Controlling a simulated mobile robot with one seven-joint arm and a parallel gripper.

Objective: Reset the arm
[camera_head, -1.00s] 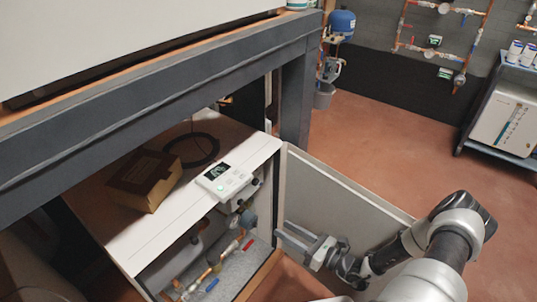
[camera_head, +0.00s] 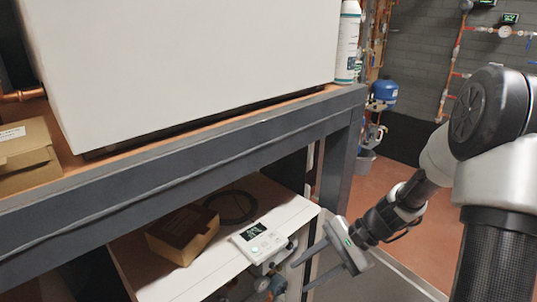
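My gripper (camera_head: 300,277) is in the lower middle of the head view, at the end of my arm, which comes in from the right. Its two fingers point left and are spread apart, with nothing seen between them. It is just right of a white cabinet (camera_head: 205,262) on the lower shelf, in front of the opened panel (camera_head: 385,280). A white control unit with a dark display (camera_head: 258,243) sits on the cabinet's front edge, left of my fingers. The picture does not show whether the fingers touch anything.
A dark grey bench frame (camera_head: 200,150) carries a large white box (camera_head: 190,60), a cardboard box (camera_head: 22,158) and a white bottle (camera_head: 348,40). Another cardboard box (camera_head: 182,234) and a black cable coil (camera_head: 236,207) lie on the cabinet. Red floor (camera_head: 390,190) shows behind my arm.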

